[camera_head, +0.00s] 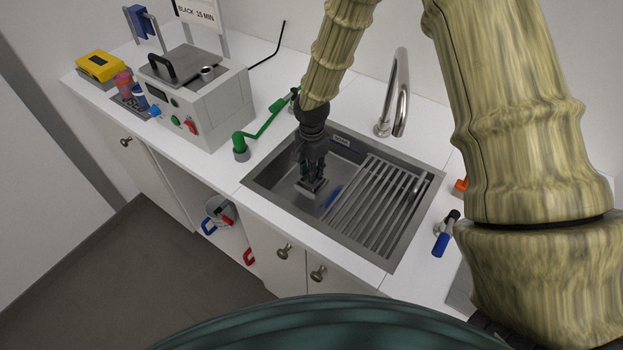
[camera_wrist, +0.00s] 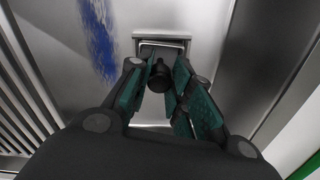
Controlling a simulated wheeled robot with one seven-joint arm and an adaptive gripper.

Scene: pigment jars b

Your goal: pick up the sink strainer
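The sink strainer (camera_head: 311,188) is a small grey square piece low in the left part of the steel sink (camera_head: 265,192). In the wrist view the strainer (camera_wrist: 143,40) shows as a square rim beyond my fingertips, with a dark round knob (camera_wrist: 160,76) standing toward me. My gripper (camera_head: 312,178) points down into the sink, right over the strainer. In the wrist view the teal-padded fingers of my gripper (camera_wrist: 163,72) are drawn close together, one on each side of the knob, and look to be touching it. The fingers hide part of the strainer. I cannot tell whether it is clear of the sink floor.
A slatted rack (camera_head: 372,205) covers the right part of the sink. A blue smear (camera_head: 332,196) marks the basin. The tall faucet (camera_head: 398,92) stands behind. A green-handled fitting (camera_head: 262,130) and a grey machine (camera_head: 197,95) are left; a blue-handled valve (camera_head: 443,238) is right.

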